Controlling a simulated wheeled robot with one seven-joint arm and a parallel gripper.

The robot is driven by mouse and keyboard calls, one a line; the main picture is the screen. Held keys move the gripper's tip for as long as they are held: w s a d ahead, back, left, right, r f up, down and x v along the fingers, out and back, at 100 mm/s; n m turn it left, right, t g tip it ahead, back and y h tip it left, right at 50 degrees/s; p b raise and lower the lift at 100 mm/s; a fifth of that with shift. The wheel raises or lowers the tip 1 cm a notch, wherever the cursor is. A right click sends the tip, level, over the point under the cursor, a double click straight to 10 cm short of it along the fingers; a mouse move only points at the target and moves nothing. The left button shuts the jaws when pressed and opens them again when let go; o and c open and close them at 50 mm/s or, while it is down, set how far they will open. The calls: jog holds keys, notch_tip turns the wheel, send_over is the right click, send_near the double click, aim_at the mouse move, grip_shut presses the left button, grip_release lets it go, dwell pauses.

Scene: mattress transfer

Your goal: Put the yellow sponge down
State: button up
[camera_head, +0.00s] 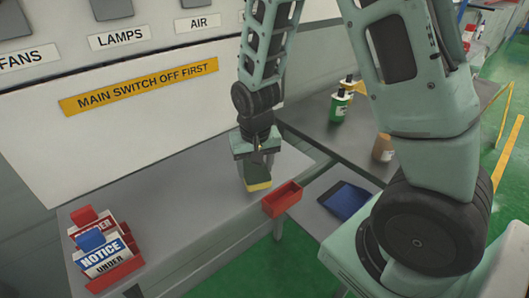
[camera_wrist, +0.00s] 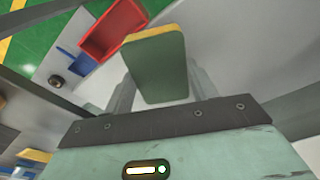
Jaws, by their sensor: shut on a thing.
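The yellow sponge (camera_head: 260,186), with a dark green layer, is in my gripper (camera_head: 258,163) in the head view. My gripper points down and is shut on the sponge. In the wrist view the sponge (camera_wrist: 156,72) shows its green face and yellow far edge, between the fingers of my gripper (camera_wrist: 155,88). The sponge is over the grey bench (camera_head: 185,195), near its front right part. I cannot tell whether its lower end touches the bench top.
A red open bin (camera_head: 283,199) is close to the right of the sponge, at the bench edge. Signs in a red rack (camera_head: 105,255) stand at the left end. Green bottles (camera_head: 340,105) and a brown container (camera_head: 383,148) stand on the dark side table. A blue item (camera_head: 347,200) lies lower right.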

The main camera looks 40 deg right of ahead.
jog(key=w+d, duration=0.1)
jog(key=d, duration=0.1)
jog(key=w+d+p, duration=0.1)
jog(key=w+d, duration=0.1)
jog(key=w+d+p, duration=0.1)
jog(key=d, duration=0.1)
jog(key=shift+w+d+r, duration=0.1)
jog(key=shift+w+d, duration=0.4)
jog(key=shift+d, duration=0.1)
jog(key=shift+f+p, duration=0.6)
jog(key=shift+f, duration=1.25)
jog(key=shift+f, duration=0.1)
jog(key=o, duration=1.1)
